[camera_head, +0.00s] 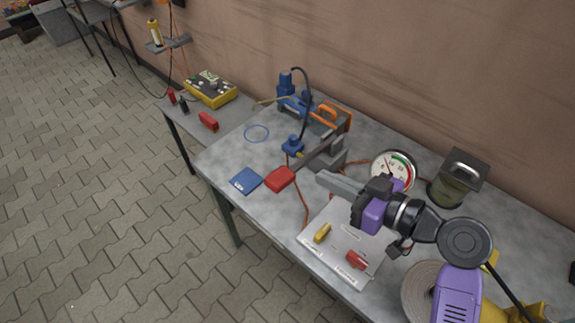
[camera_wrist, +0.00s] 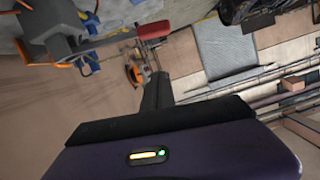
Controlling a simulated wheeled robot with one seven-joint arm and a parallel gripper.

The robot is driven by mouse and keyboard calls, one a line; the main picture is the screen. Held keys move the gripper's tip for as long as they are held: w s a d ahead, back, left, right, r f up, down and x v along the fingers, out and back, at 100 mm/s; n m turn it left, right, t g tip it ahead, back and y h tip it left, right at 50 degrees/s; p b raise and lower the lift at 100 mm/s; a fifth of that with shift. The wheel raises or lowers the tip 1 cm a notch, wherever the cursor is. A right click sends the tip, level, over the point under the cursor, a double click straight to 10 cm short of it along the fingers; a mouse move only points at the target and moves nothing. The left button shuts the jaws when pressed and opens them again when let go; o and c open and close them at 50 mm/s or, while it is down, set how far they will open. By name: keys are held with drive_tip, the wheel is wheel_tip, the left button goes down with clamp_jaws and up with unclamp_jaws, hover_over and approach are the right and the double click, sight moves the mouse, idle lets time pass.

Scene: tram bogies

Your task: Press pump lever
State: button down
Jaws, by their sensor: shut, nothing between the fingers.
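The pump lever is a grey bar with a red grip (camera_head: 280,178) at its end. It slants from the grey pump body (camera_head: 328,158) toward the front left of the workbench. My gripper (camera_head: 322,176), purple and black with grey fingers, points left over the bench. It is shut and empty, its tips to the right of the red grip and apart from it in the picture; the height between them is unclear. In the wrist view, the red grip (camera_wrist: 155,31) is at the top centre, beyond my closed fingers (camera_wrist: 158,78). The pump (camera_wrist: 70,40) is at upper left.
A pressure gauge (camera_head: 393,171) and a lantern-like canister (camera_head: 458,177) stand behind my arm. A pale board (camera_head: 336,262) with yellow and red pieces lies below my gripper. A blue booklet (camera_head: 245,181) lies left of the grip. Orange hoses cross the bench.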

drive_tip(key=shift+a, duration=0.15)
drive_tip(key=w+a+f+p, duration=0.2)
drive_tip(key=w+a+f, duration=0.3)
drive_tip(key=a, duration=0.3)
drive_tip(key=shift+f+p, duration=0.4)
drive_tip(key=shift+f, duration=0.3)
